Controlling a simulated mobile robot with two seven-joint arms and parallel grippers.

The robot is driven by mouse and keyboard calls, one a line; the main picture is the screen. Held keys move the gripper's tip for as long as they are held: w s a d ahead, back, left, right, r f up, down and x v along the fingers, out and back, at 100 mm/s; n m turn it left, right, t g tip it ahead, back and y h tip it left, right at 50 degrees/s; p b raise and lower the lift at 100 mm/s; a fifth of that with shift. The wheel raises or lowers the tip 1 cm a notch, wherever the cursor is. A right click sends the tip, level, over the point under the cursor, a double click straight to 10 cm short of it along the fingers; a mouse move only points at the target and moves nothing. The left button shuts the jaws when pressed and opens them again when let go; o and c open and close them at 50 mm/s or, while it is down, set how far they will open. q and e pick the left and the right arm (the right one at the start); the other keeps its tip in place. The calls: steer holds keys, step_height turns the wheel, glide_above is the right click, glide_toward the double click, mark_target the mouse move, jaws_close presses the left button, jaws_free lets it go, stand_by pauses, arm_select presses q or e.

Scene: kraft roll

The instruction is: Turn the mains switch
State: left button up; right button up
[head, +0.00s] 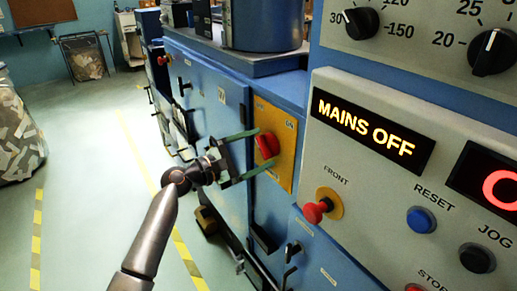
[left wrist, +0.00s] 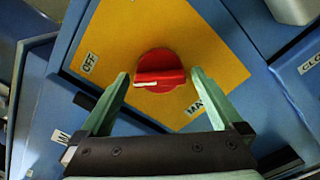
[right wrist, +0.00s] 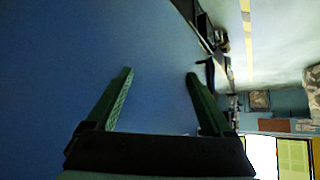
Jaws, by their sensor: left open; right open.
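The mains switch is a red rotary knob (head: 267,145) on a yellow plate (head: 287,124) on the blue cabinet. In the left wrist view the red knob (left wrist: 160,71) shows a pale mark along its raised grip, and the yellow plate (left wrist: 190,40) bears an OFF label. My left gripper (head: 253,157) is open, with its green fingers on either side of the knob; I cannot tell whether they touch it. A lit display (head: 367,130) reads MAINS OFF. My right gripper (right wrist: 160,85) is open and empty in the right wrist view, facing a plain blue surface.
A grey control panel (head: 350,190) stands close on the right, with a red FRONT button (head: 315,211), a blue RESET button (head: 421,220) and black dials above. Blue cabinets run back along the aisle. The green floor (head: 95,190) with yellow striping is open at left.

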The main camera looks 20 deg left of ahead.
arm_select(q)
steer(key=shift+w+d, duration=0.15)
steer(key=c, duration=1.2)
